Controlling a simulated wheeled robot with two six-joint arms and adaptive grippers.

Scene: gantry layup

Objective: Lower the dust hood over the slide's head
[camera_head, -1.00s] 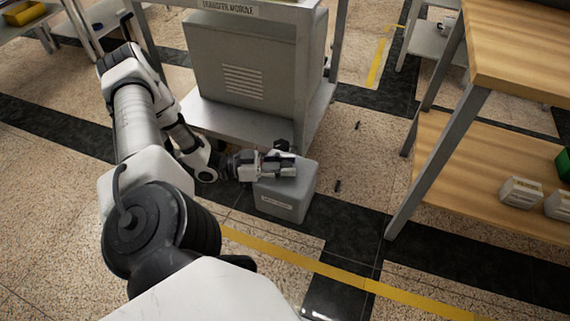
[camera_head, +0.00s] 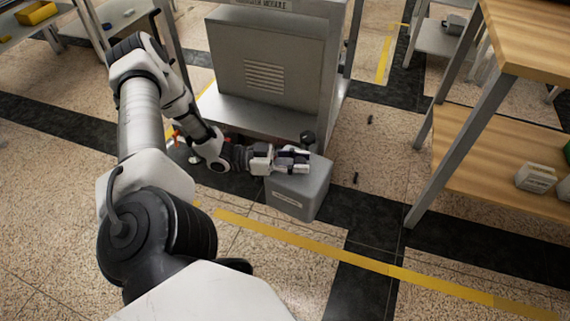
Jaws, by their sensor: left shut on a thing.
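A grey box-shaped hood (camera_head: 300,195) with a small pale label on its front hangs at the middle of the head view. My left gripper (camera_head: 292,160) is shut at its top, on what looks like a handle that the fingers mostly hide. The hood looks upright and appears in front of the transfer module's lower shelf; I cannot tell its height above the floor. A dark round knob (camera_head: 307,138) shows just behind the gripper; I cannot tell what it belongs to. I cannot make out the slide's head. My right gripper is out of view.
The grey transfer module (camera_head: 275,65) stands on its frame behind the hood. A wooden bench (camera_head: 520,150) with a lower shelf and pale boxes (camera_head: 535,178) is at the right. Small dark pieces (camera_head: 355,178) lie on the floor. Yellow tape (camera_head: 300,245) crosses the clear floor in front.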

